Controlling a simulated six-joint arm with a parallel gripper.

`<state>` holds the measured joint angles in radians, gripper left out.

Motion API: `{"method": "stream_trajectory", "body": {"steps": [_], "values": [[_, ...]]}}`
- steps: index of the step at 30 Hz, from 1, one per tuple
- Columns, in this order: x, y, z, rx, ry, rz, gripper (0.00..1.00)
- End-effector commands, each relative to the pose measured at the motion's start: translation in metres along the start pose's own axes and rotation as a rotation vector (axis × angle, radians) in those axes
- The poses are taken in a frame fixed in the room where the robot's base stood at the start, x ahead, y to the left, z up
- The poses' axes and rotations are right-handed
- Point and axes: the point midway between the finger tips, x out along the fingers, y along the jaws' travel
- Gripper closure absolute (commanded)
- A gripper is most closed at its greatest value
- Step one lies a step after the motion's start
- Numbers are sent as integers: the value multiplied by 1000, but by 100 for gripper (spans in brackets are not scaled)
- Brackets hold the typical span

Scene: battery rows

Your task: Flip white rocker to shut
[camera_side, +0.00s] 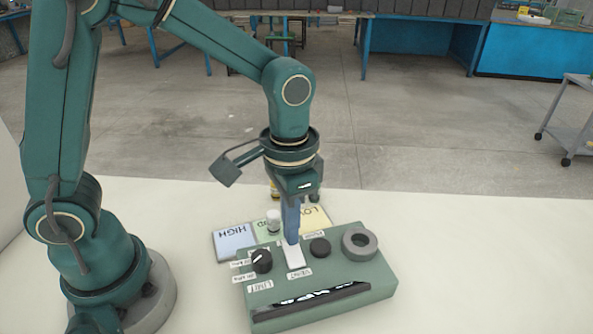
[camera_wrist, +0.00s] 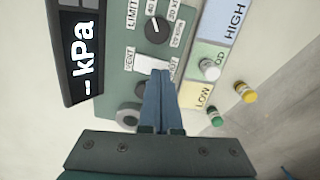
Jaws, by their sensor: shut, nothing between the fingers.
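The white rocker (camera_side: 295,258) sits on top of a green box (camera_side: 372,277), between two black knobs. It also shows in the wrist view (camera_wrist: 150,64), with a label reading VENT on its display side and a label I cannot read clearly on its other side. My gripper (camera_side: 291,241) points straight down, its blue fingers shut and empty. The fingertips are at the rocker's far end, away from the display; in the wrist view the gripper (camera_wrist: 161,74) covers part of that end. I cannot tell whether the tips touch it or which way it is tilted.
A black limit knob (camera_side: 261,260), another black knob (camera_side: 320,247) and a grey ring (camera_side: 360,242) flank the rocker. Behind lie HIGH (camera_side: 233,243), middle and LOW cards; a white-capped vial (camera_wrist: 209,69) stands on the middle one. Yellow (camera_wrist: 245,92) and green (camera_wrist: 215,117) capped vials stand beyond.

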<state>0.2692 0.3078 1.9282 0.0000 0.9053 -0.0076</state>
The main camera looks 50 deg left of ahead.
Motion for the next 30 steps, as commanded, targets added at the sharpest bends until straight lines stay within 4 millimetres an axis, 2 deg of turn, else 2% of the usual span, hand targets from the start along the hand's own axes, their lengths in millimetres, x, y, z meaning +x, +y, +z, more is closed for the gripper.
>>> {"method": "stream_trajectory", "body": {"steps": [30], "values": [[14,0,0,0,-1,0,100]]}}
